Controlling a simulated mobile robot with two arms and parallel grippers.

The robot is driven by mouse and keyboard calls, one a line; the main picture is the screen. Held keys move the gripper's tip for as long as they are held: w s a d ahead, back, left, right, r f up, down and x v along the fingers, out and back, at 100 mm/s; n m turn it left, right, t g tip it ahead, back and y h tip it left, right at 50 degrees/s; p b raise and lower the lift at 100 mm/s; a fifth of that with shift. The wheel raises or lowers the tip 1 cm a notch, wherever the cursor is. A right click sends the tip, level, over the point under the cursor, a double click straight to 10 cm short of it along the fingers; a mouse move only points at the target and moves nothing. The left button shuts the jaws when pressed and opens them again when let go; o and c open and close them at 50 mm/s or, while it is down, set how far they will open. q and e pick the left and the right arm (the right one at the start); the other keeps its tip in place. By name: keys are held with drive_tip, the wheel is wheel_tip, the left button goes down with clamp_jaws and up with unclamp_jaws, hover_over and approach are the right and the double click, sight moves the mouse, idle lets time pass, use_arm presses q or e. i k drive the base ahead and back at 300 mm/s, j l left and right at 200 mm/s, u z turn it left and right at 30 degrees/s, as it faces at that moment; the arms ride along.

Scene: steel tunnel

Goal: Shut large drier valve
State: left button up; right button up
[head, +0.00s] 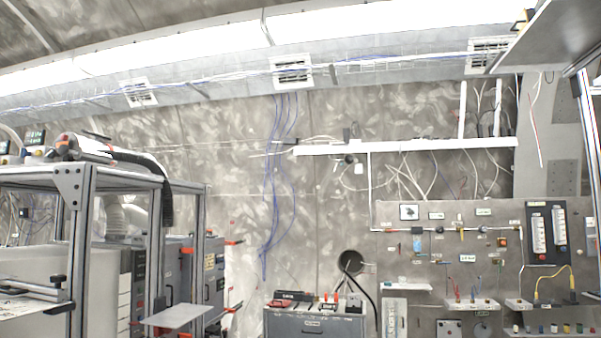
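A steel panel (400,270) on the right carries a thin horizontal gas line with several small fittings. A blue cylinder-like part (417,241) hangs below the line at the left. Two flowmeters (539,235) stand upright at the panel's right. The labels are too small to read, so I cannot tell which part is the large drier valve or whether it is open. Neither of my grippers is in view.
A grey tool cabinet (312,325) with tools on top stands at bottom centre, left of the panel. A metal-framed rack (75,215) with equipment fills the left. A dark round wall port (351,262) has black cables coming out. A cable tray (400,146) runs above the panel.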

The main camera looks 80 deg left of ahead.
sight(24, 152)
drive_tip(key=u, duration=3.95)
drive_tip(key=i+j+u, duration=0.2)
drive_tip(key=i+j, duration=0.4)
